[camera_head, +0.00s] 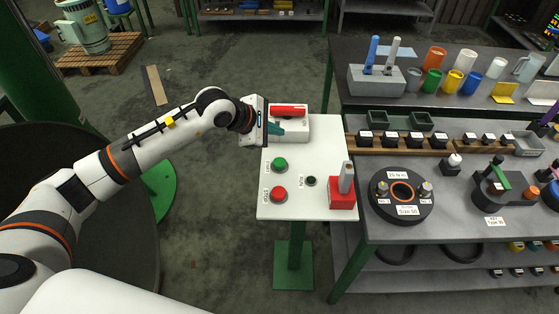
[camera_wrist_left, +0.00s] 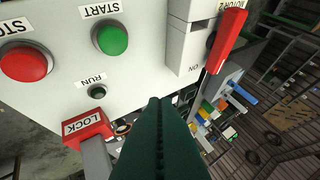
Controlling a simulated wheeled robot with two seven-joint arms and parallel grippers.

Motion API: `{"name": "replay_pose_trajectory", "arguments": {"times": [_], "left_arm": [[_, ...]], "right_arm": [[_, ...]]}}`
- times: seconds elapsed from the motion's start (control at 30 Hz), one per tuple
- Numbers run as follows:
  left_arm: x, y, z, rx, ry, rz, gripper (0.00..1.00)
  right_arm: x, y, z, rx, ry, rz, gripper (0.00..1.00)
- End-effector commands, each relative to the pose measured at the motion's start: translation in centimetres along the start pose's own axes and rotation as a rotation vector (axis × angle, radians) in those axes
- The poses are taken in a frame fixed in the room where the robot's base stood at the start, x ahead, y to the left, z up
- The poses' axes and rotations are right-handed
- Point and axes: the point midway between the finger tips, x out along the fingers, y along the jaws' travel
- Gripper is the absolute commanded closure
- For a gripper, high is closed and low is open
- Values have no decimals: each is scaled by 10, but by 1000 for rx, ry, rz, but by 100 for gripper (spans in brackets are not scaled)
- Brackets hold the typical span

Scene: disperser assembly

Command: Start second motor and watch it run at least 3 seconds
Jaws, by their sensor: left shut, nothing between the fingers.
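A white control panel (camera_head: 310,205) stands on a green post. It has a green START button (camera_head: 280,165), also in the left wrist view (camera_wrist_left: 112,39), and a red STOP button (camera_head: 278,194). Its RUN lamp (camera_head: 311,181) looks dark green and unlit; it also shows in the wrist view (camera_wrist_left: 97,92). The switch box (camera_wrist_left: 198,35) is marked MOTOR 2 and ON and carries a red lever (camera_head: 289,111). A red LOCK block (camera_head: 342,198) with a grey upright sits at the right corner. My left gripper (camera_head: 279,129) is shut and empty, in front of the switch box.
A dark workbench to the right holds coloured cups (camera_head: 433,80), a grey block with a blue and a white upright piece (camera_head: 376,80), and a round black fixture (camera_head: 402,212). A greenish motor (camera_head: 84,25) stands on a pallet (camera_head: 98,57) at the back left. The floor between is open.

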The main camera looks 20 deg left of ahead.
Motion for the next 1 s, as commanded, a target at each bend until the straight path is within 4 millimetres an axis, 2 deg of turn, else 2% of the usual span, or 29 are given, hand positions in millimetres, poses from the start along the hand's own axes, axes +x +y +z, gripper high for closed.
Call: {"name": "replay_pose_trajectory", "arguments": {"times": [0.27, 0.47, 0.73, 0.8, 1.0], "left_arm": [[5, 4, 3, -3, 2, 2, 100], [20, 15, 13, -4, 3, 2, 100], [48, 35, 33, -4, 3, 2, 100], [56, 41, 39, -2, 4, 0, 100], [62, 46, 44, -2, 4, 0, 100]], "right_arm": [[3, 0, 0, 0, 0, 0, 64], [11, 0, -1, 0, 0, 0, 64], [27, 1, -2, 0, 0, 0, 64], [40, 1, -3, 0, -1, 0, 64], [50, 3, -4, 1, -1, 3, 64]]}}
